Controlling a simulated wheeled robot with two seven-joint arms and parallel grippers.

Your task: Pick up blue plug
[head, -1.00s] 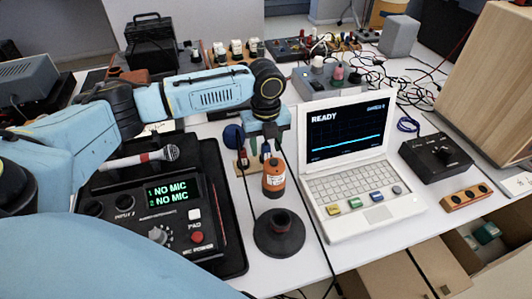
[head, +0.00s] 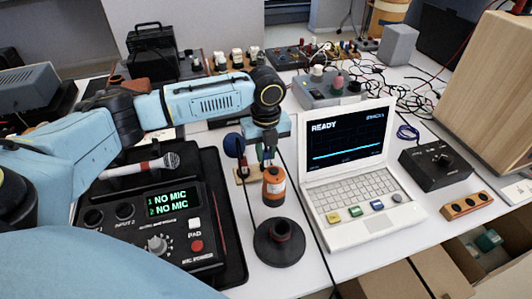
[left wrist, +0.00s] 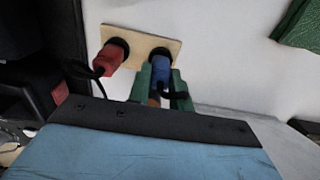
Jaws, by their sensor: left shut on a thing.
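The blue plug (left wrist: 161,68) sits at a hole in a small wooden plate (left wrist: 137,37), beside a red plug (left wrist: 110,57) in the left wrist view. My left gripper (left wrist: 163,92) has its green fingers on either side of the blue plug and is shut on it. In the head view my left gripper (head: 265,155) points down just behind an orange bottle-like object (head: 274,188). There the blue plug is mostly hidden between the fingers. My right gripper is not in view.
A white laptop (head: 362,190) stands to the right. A dark cone-shaped stand (head: 279,247) is in front. A mixer box (head: 155,215) and a microphone (head: 150,165) lie to the left. Black cables run down past the bottle.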

